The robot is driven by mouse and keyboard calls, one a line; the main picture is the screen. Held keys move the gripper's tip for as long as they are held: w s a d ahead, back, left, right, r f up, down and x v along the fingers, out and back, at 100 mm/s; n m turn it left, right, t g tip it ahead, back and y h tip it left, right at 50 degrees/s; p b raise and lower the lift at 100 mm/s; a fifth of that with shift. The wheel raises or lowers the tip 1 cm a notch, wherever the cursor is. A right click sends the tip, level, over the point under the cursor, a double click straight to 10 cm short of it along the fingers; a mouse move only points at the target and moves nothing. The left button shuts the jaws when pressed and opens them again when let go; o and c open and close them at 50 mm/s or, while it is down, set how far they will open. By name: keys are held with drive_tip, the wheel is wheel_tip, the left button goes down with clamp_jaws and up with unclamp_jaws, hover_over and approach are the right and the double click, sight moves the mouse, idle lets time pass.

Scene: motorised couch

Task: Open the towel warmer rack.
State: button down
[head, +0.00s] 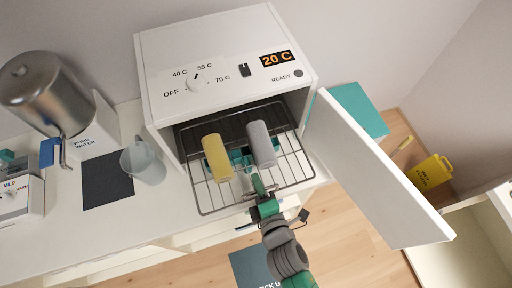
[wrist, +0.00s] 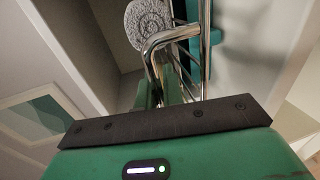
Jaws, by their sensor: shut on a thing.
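The towel warmer (head: 225,65) is a white box on the counter with its door (head: 375,170) swung open to the right. Its wire rack (head: 206,212) extends out of the front opening. A rolled yellow towel (head: 217,160) and a rolled grey towel (head: 261,145) lie on the rack. My gripper (head: 260,188) is at the rack's front edge, right of its middle. In the wrist view, my gripper (wrist: 167,92) is shut on the chrome front bar of the rack (wrist: 165,38). The grey towel's spiral end (wrist: 147,22) shows just beyond. The exact finger contact is partly hidden.
The open door stands close to the right of my arm. On the counter at left are a metal water tank (head: 45,90), a clear pitcher (head: 148,163) and a dark mat (head: 107,182). A yellow sign (head: 430,172) stands on the floor at right.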

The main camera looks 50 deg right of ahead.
drive_tip(key=c, duration=1.5)
unclamp_jaws()
drive_tip(key=shift+c, duration=0.2)
drive_tip(key=v, duration=0.7)
drive_tip(key=shift+s+a, duration=0.15)
drive_tip(key=shift+s, duration=0.15)
drive_tip(key=shift+r, duration=0.1)
